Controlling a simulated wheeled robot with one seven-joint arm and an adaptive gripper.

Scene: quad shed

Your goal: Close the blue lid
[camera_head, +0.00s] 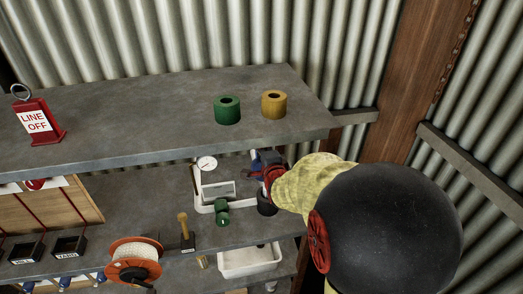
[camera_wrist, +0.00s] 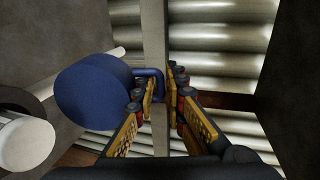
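The blue lid (camera_wrist: 92,94) is a round blue disc at left centre in the wrist view, with a small looped blue handle (camera_wrist: 150,72) on its right side. In the head view only a bit of the blue lid (camera_head: 257,163) shows beside my gripper (camera_head: 270,176), under the upper shelf edge. In the wrist view my gripper (camera_wrist: 162,92) has its fingers apart, with the handle between or just beyond the tips. A gap shows between the fingers, and I cannot tell whether either touches the handle.
The upper grey shelf (camera_head: 150,110) holds a green ring (camera_head: 227,112) and a yellow ring (camera_head: 274,105). Below are a white stand with a gauge (camera_head: 206,163), a cable reel (camera_head: 133,262) and a white bin (camera_head: 250,262). A wooden post (camera_head: 425,60) stands at right.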

